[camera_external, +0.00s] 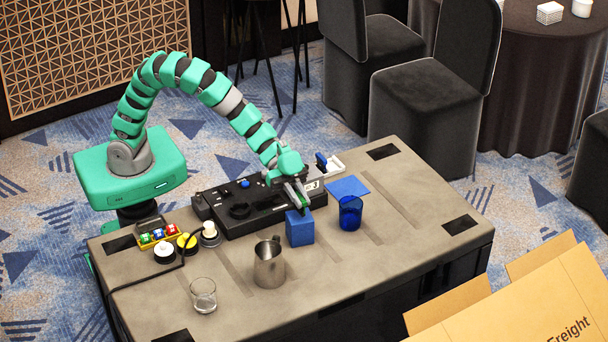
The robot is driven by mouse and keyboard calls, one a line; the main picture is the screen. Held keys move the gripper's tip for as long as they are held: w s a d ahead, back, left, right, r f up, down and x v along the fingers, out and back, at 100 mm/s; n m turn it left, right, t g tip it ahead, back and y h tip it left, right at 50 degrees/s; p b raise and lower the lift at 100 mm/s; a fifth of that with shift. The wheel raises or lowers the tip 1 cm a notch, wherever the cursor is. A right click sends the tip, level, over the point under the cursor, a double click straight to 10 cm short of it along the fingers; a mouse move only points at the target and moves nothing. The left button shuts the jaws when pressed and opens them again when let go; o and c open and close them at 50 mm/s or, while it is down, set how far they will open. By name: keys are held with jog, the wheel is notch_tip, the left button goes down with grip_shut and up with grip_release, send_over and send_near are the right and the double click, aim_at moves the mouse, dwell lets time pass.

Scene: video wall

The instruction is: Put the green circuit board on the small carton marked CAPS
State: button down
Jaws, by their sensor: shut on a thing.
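My gripper (298,194) is over the middle of the table, at the right end of a black console and just above a blue cube. It is shut on a thin green piece (304,198), which looks like the green circuit board; it is small and partly hidden by the fingers. A small white item with a dark mark (313,186) is just right of the gripper. I cannot tell whether it is the carton marked CAPS, as no such lettering is readable.
A blue cube (300,229), blue cup (350,213), metal pitcher (269,265) and clear glass (203,295) stand nearby. The black console (240,208) lies behind. A blue flat square (347,188) lies right. The table's right end is clear. A large open carton (540,300) is front right.

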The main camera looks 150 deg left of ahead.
jog(key=shift+f, duration=0.8)
jog(key=shift+r, duration=0.1)
jog(key=c, duration=1.4)
grip_release()
